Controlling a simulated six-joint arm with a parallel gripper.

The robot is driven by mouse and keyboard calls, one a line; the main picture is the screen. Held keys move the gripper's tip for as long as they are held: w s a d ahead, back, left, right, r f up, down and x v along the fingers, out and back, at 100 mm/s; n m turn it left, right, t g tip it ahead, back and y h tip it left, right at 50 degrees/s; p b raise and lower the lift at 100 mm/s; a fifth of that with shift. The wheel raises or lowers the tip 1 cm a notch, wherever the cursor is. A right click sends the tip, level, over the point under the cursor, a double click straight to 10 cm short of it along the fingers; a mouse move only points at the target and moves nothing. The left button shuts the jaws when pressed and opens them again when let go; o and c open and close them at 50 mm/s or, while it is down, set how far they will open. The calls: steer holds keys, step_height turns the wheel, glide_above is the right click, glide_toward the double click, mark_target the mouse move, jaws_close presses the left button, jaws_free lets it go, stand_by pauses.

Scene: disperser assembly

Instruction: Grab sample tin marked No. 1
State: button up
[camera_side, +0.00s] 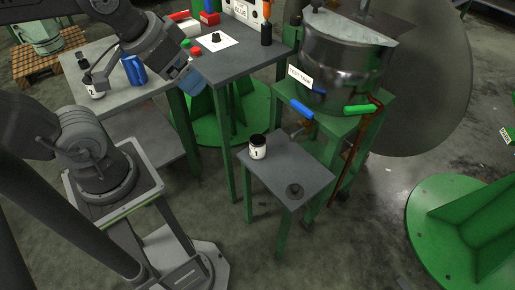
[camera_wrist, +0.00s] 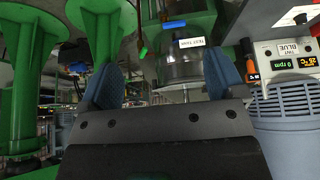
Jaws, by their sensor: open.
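The sample tin marked 1 (camera_side: 257,148) is a small white-labelled tin with a dark top. It stands upright on the small grey table (camera_side: 275,172) in the side view. My gripper (camera_side: 188,84) is up and to the left of it, well apart, beside the taller grey table. In the wrist view my gripper (camera_wrist: 164,80) has its two blue fingers spread wide with nothing between them. I cannot make out the tin in the wrist view.
A metal test tank (camera_side: 343,60) with blue and green handles stands behind the small table. A dark round piece (camera_side: 295,190) lies at that table's front. A taller grey table (camera_side: 240,58) stands between my gripper and the tank. Another tin (camera_side: 96,90) is on the left table.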

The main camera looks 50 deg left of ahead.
steer(key=n+g+y, duration=0.1)
steer(key=n+y, duration=0.1)
steer(key=n, duration=0.2)
glide_above(258, 142)
steer(key=s+d, duration=0.3)
steer(key=s, duration=0.1)
step_height(258, 142, down, 41)
steer(key=shift+w+x, duration=0.2)
steer(key=shift+x, duration=2.75)
steer(key=shift+a+r, duration=0.1)
steer(key=shift+a, duration=0.05)
steer(key=c, duration=1)
